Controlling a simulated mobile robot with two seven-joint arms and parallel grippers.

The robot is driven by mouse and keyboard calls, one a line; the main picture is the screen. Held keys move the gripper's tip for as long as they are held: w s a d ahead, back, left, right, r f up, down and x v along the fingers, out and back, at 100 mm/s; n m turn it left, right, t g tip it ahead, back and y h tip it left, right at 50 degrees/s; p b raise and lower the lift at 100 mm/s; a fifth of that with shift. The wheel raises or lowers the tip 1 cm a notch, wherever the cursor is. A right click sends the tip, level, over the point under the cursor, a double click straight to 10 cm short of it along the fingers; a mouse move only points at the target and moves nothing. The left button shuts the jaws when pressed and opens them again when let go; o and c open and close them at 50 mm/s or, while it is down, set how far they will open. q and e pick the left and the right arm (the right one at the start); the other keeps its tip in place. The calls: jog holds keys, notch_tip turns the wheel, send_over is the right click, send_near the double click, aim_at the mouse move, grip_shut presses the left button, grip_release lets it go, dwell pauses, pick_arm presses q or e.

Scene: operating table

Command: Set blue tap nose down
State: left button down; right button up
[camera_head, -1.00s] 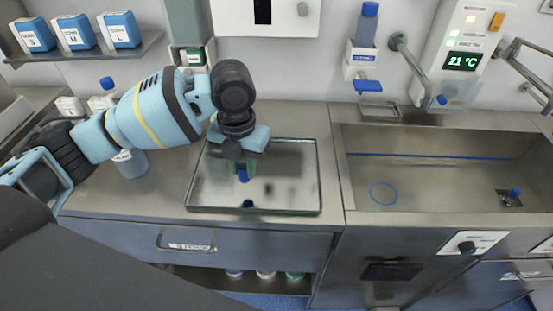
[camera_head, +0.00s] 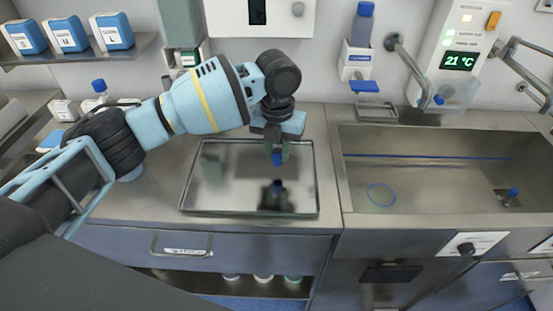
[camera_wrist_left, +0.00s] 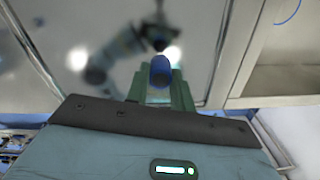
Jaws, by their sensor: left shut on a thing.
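The blue tap (camera_head: 277,159) is a small blue piece held in my left gripper (camera_head: 277,150), which is shut on it. The tap hangs above the shiny metal tray (camera_head: 225,180), toward its right side, with its dark reflection below and a gap between them. In the left wrist view the rounded blue end of the tap (camera_wrist_left: 160,70) shows between the green fingers (camera_wrist_left: 160,90). The fingers hide part of it, so I cannot tell its full shape or which way its nose points. My right gripper is not in view.
The tray lies on the steel counter and is otherwise bare. A sink (camera_head: 440,180) to the right holds a blue ring (camera_head: 381,194). Bottles stand at the counter's left, and a wall dispenser (camera_head: 357,60) hangs behind.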

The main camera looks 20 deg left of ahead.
aim_at(276, 152)
pick_arm(q)
notch_tip(276, 152, down, 3)
jog(key=shift+r, duration=0.1)
jog(key=shift+a+f, duration=0.1)
jog(key=shift+f, duration=0.2)
jog(key=shift+s, duration=0.1)
jog(key=shift+f, duration=0.15)
jog(key=c, duration=1.2)
grip_release()
jog(key=shift+r, duration=0.3)
notch_tip(276, 152, up, 12)
jog(key=shift+f, duration=0.15)
